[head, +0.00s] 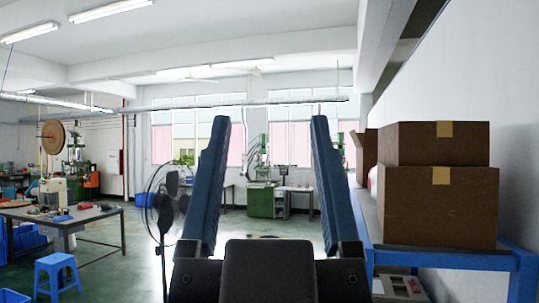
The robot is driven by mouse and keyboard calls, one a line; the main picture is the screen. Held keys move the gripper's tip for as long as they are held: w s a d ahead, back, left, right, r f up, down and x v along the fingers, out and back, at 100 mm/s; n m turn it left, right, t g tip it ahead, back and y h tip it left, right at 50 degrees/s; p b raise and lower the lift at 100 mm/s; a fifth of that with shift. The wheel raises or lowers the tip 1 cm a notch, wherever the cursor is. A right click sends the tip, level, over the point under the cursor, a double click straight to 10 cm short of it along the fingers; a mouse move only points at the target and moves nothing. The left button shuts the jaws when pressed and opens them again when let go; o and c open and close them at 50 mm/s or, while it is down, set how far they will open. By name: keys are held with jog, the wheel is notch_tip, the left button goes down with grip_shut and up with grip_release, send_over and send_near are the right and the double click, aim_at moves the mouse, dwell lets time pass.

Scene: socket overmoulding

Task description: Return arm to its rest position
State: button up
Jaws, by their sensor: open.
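My gripper (270,119) fills the lower middle of the head view, close to the camera. Its two long blue fingers point upward from a black body and stand wide apart. Nothing is held between them; only the far part of the room shows through the gap. The rest of my arm is not clearly in view.
Two brown cardboard boxes (437,205) are stacked on a blue-framed rack (450,260) close on the right. A black fan (170,203) stands left of my gripper. A workbench (95,217) and blue stool (58,270) are at left. Green machines (262,200) stand at the back. Some floor is clear.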

notch_tip(320, 180, down, 7)
jog(key=b, duration=0.6)
jog(key=shift+w+b, duration=0.15)
jog(key=shift+b, duration=0.15)
dwell(0.4)
